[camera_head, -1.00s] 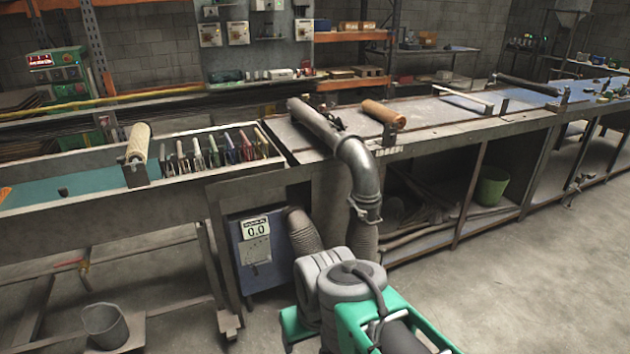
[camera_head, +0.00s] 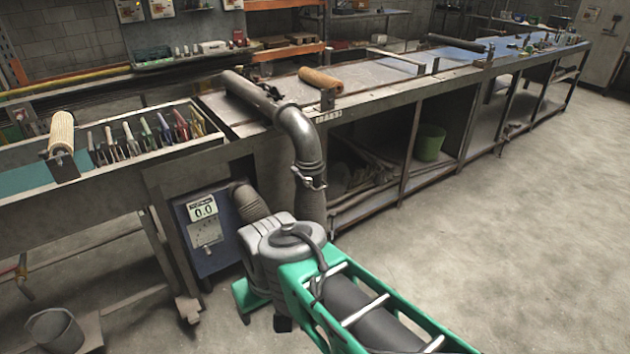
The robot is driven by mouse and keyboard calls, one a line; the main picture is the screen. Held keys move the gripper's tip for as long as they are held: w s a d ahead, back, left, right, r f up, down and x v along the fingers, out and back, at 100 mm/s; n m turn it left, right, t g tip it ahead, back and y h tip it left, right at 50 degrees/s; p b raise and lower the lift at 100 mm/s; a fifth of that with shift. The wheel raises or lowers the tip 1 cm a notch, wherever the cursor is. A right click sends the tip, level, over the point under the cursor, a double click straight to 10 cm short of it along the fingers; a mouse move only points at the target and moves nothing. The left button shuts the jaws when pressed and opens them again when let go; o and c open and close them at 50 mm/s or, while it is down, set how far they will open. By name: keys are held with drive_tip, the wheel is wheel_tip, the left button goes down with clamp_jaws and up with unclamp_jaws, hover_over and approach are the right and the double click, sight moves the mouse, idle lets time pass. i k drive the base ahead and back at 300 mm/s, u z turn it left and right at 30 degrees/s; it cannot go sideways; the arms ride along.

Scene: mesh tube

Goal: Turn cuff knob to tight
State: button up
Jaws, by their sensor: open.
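A grey metal duct (camera_head: 297,135) comes off the bench top and bends down over its front edge. At its lower end, a cuff clamp (camera_head: 309,178) with a small projecting part joins it to a ribbed flexible hose (camera_head: 312,207). The projecting part may be the knob. It is too small to tell its setting. My gripper is not in view.
A grey bucket (camera_head: 55,330) is at lower left. Open floor (camera_head: 510,220) lies to the right.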

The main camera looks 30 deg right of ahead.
sight(307, 182)
drive_tip(key=k, duration=0.5)
drive_tip(key=z, duration=1.2)
drive_tip(key=i, duration=0.8)
drive_tip(key=u, duration=1.8)
